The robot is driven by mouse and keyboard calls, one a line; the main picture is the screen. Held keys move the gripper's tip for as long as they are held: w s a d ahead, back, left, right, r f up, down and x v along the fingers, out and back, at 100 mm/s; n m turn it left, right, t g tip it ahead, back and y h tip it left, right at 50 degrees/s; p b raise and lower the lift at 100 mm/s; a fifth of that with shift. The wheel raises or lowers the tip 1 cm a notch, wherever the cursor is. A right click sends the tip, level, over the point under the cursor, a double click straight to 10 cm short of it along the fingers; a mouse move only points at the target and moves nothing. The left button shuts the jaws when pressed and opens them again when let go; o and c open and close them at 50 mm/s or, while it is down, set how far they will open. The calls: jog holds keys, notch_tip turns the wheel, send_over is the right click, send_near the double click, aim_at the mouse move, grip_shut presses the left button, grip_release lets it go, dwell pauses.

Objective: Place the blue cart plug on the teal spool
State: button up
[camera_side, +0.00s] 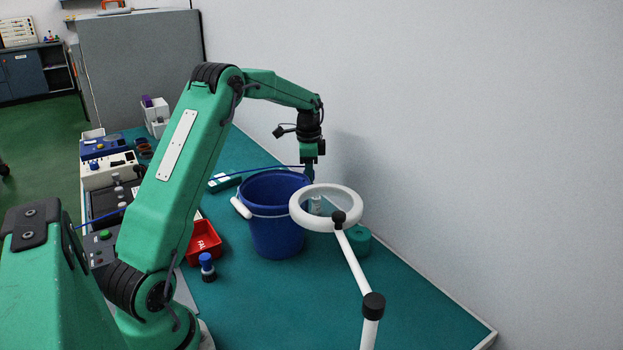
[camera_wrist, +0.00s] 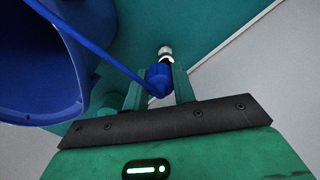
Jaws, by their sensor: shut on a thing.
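The blue cart plug (camera_wrist: 159,75) sits between the two green fingers of my gripper (camera_wrist: 160,90) in the wrist view, with its blue cable running to the upper left. A dark band and a pale end show just beyond it; I cannot tell whether they belong to the plug. In the side view my gripper (camera_side: 311,172) points down above the back right rim of the bucket and is shut on the plug, which is mostly hidden there. The teal spool (camera_side: 358,241) stands on the mat, right of the bucket, partly covered by the white ring. My gripper is above and apart from it.
A blue bucket (camera_side: 274,226) stands close to my gripper; it also fills the wrist view's left (camera_wrist: 38,75). A white ring on a stand (camera_side: 298,212) is in front. A red bin (camera_side: 204,243) and small bottle (camera_side: 207,268) are left. The mat's front right is clear.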

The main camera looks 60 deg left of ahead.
jog(key=s+d+r+n, duration=0.1)
jog(key=d+r, duration=0.2)
jog(key=d, duration=1.3)
jog(key=s+d+r, duration=0.1)
jog(key=d+r, duration=0.2)
jog(key=d, duration=1.2)
send_over(360, 233)
notch_tip(360, 233, down, 7)
jog(key=shift+s+r, duration=0.1)
jog(key=shift+r, duration=0.05)
jog(key=shift+f, duration=2)
jog(key=shift+f, duration=0.2)
jog(key=o, duration=1)
jog(key=shift+r, duration=0.15)
